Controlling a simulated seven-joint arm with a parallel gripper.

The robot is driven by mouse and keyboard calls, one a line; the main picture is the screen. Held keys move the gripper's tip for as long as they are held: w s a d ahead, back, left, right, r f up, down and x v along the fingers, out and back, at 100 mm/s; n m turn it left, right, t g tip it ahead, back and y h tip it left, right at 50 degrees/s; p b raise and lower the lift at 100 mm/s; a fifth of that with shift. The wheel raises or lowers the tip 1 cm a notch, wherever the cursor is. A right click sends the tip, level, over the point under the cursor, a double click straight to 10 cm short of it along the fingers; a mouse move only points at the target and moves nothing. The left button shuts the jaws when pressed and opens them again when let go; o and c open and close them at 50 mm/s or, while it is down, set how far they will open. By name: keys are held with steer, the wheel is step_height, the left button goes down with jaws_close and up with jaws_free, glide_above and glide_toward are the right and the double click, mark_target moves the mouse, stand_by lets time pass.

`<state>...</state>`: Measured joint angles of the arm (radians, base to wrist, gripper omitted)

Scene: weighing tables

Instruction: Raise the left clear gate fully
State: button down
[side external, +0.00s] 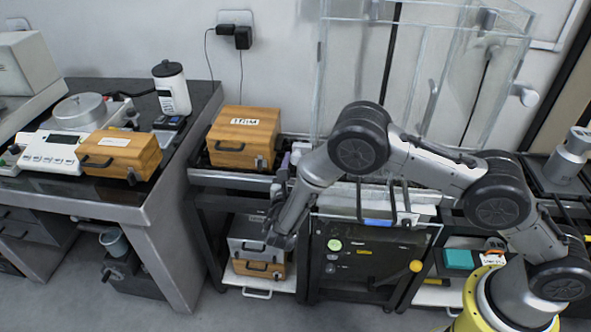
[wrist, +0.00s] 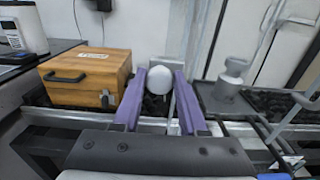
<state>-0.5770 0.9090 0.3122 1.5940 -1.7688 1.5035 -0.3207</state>
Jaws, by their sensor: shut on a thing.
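The clear enclosure (side external: 345,60) stands on the bench at the back, right of the wooden box. The left clear gate is hard to tell from the other clear panes. In the wrist view, a white rounded knob (wrist: 159,79) sits between the purple fingers of my gripper (wrist: 161,88), which is shut on it. In the side view my gripper (side external: 296,154) is at the enclosure's lower left side, and the arm hides part of that side. I cannot tell how high the gate stands. Another white knob (side external: 524,95) shows at the enclosure's right side.
A wooden box with a handle (side external: 242,137) stands close left of my gripper; it also shows in the wrist view (wrist: 88,75). A second wooden box (side external: 119,152) and a white scale (side external: 50,153) are on the left table. A grey metal weight (wrist: 231,80) stands beyond my gripper.

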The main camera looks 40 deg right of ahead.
step_height(320, 180, up, 23)
steer(key=shift+f, duration=0.2)
steer(key=shift+r, duration=0.1)
steer(key=c, duration=0.8)
jaws_free()
steer(key=o, duration=0.3)
steer(key=shift+f, duration=0.2)
steer(key=v, duration=1.4)
steer(key=shift+r, duration=0.1)
